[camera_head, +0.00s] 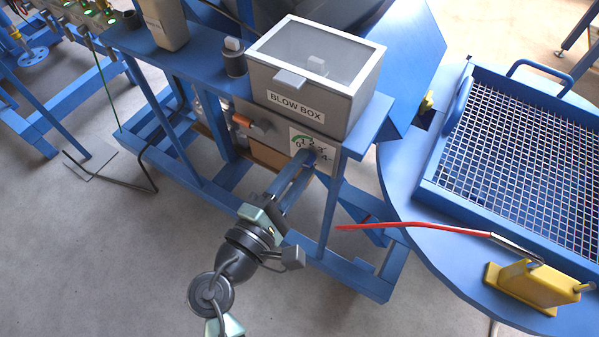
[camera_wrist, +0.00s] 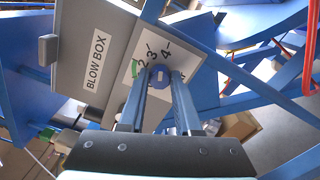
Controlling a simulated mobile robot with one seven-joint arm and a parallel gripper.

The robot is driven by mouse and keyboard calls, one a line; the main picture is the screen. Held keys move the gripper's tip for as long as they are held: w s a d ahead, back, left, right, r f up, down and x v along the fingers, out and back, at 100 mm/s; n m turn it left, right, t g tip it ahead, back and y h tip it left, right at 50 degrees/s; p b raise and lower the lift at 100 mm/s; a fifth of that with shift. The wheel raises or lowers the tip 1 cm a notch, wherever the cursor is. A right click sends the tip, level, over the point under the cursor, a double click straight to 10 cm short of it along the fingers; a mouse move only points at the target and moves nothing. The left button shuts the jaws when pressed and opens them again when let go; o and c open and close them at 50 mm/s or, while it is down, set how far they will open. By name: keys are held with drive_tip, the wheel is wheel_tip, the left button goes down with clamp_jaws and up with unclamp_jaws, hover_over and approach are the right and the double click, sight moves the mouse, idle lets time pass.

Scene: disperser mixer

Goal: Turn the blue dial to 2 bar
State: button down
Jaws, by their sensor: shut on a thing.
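The blue dial (camera_wrist: 159,76) sits on a white scale plate (camera_wrist: 188,40) below the blow box. In the wrist view the numbers 2, 3 and 4 and a green mark show on the plate; the fingers hide part of the scale. My gripper (camera_wrist: 160,85) is shut on the dial, with one finger on each side. In the head view my gripper (camera_head: 308,165) reaches up to the same plate (camera_head: 303,143) from below, and the dial is mostly hidden by the fingers. I cannot tell exactly which number the dial points to.
The grey blow box (camera_head: 315,80) with a glass lid stands above the dial. A blue frame post (camera_head: 331,210) stands just right of my gripper. A round blue table with a mesh tray (camera_head: 520,140), a red-handled tool (camera_head: 410,226) and a yellow block (camera_head: 535,285) is farther right.

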drive_tip(key=shift+f+m+b, duration=0.1)
drive_tip(key=shift+m+b, duration=0.25)
drive_tip(key=shift+m, duration=0.15)
drive_tip(key=c, duration=0.6)
unclamp_jaws()
drive_tip(key=b+v, duration=0.1)
drive_tip(key=v, duration=1.2)
drive_tip(key=shift+w, duration=0.1)
